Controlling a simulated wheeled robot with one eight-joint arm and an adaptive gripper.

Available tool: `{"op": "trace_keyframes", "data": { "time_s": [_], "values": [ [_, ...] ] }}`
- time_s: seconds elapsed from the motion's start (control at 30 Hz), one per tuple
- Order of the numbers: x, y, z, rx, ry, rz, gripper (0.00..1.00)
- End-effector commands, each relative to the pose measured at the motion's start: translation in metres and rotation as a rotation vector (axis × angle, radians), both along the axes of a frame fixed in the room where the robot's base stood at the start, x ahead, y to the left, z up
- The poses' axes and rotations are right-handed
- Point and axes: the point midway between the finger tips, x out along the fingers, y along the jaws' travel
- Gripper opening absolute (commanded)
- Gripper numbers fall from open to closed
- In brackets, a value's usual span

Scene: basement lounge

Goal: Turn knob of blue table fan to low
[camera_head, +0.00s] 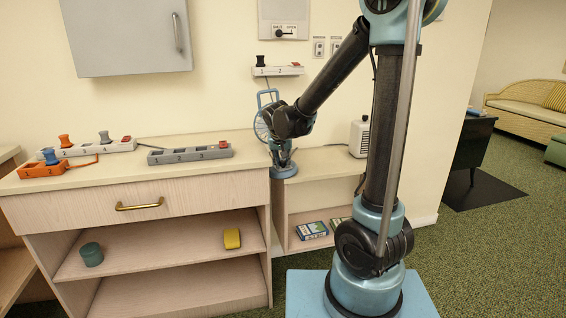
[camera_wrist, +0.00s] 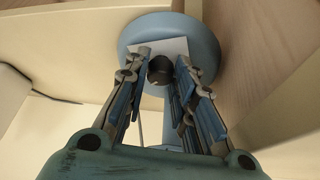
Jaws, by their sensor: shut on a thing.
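The blue table fan (camera_head: 286,169) stands on the lower wooden cabinet right of the drawer unit. My arm partly covers its round cage. In the wrist view its round blue base (camera_wrist: 205,42) carries a pale plate (camera_wrist: 171,46) and a dark round knob (camera_wrist: 160,69). My gripper (camera_wrist: 161,72) reaches over the base with a finger on each side of the knob, shut on it. In the head view my gripper (camera_head: 281,152) is low in front of the fan, small and partly hidden. Marks on the plate are too small to read, so the knob's setting cannot be told.
A grey power strip (camera_head: 190,154) and a white one (camera_head: 87,148) lie on the drawer unit to the left. A white box-shaped device (camera_head: 359,138) stands right of the fan. A cord (camera_wrist: 52,98) lies at left in the wrist view.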

Motion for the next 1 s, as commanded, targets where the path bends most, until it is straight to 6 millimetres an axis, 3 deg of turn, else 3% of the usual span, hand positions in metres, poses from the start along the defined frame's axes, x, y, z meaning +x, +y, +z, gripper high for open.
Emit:
{"op": "trace_keyframes", "data": {
  "time_s": [0.37, 0.4, 0.47, 0.5, 1.0],
  "values": [
    [-0.0001, 0.0, -0.0002, 0.0, 0.0, -0.004, 0.0],
    [-0.0002, 0.0, -0.0002, 0.0, 0.0, -0.004, 0.28],
    [-0.0002, -0.0001, -0.0002, 0.0, 0.001, -0.005, 0.42],
    [-0.0001, 0.0, -0.0002, 0.0, 0.001, -0.005, 0.44],
    [-0.0052, 0.0007, 0.0092, 0.0, 0.001, -0.002, 0.44]
  ]
}}
